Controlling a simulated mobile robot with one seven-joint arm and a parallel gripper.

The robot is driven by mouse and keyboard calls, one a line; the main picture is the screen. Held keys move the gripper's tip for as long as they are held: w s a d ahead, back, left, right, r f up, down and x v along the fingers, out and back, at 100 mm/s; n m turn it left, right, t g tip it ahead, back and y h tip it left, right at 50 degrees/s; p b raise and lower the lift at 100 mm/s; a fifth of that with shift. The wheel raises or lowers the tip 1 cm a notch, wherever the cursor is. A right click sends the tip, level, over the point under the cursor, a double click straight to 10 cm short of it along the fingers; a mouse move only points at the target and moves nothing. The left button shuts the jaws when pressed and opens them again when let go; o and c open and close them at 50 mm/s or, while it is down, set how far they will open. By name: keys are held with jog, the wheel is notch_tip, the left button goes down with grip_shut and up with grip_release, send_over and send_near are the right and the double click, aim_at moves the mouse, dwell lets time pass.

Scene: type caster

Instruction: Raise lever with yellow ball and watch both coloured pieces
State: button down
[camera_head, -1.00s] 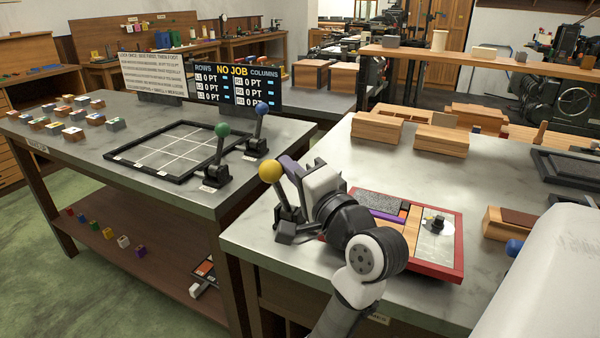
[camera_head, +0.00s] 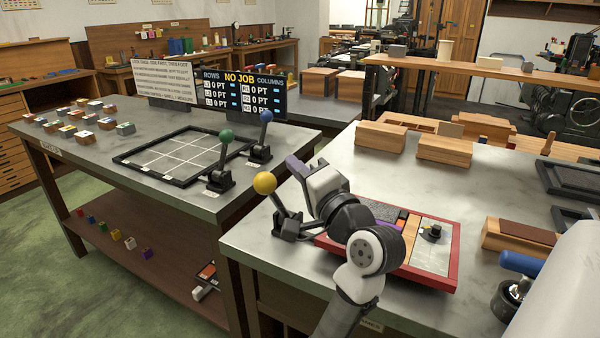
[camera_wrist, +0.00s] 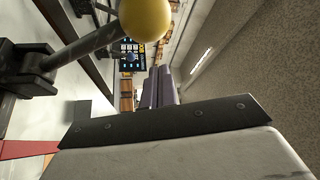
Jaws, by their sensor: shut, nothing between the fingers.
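The lever with the yellow ball (camera_head: 265,183) rises from a black base (camera_head: 288,229) at the left of the near table, leaning up and left. In the wrist view the yellow ball (camera_wrist: 146,18) is at the top, on a dark rod running down left to its base. My gripper (camera_head: 294,166) has purple fingers, just right of the ball and partly behind my wrist. In the wrist view its fingers (camera_wrist: 156,88) are together and empty, apart from the ball in the picture. A red-rimmed tray (camera_head: 452,270) holds an orange piece (camera_head: 412,224) and a purple piece (camera_head: 403,213), both partly hidden by my arm.
Levers with a green ball (camera_head: 226,136) and a blue ball (camera_head: 266,116) stand on the left table beside a black grid frame (camera_head: 122,158). A scoreboard (camera_head: 240,92) reads "NO JOB". Wooden blocks (camera_head: 444,150) sit behind the tray.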

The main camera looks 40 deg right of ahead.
jog(key=s+f+b, duration=0.1)
jog(key=s+b, duration=0.1)
jog(key=s, duration=0.7)
jog(key=shift+s+a+f, duration=0.3)
jog(key=shift+s, duration=0.1)
jog(key=shift+s, duration=0.1)
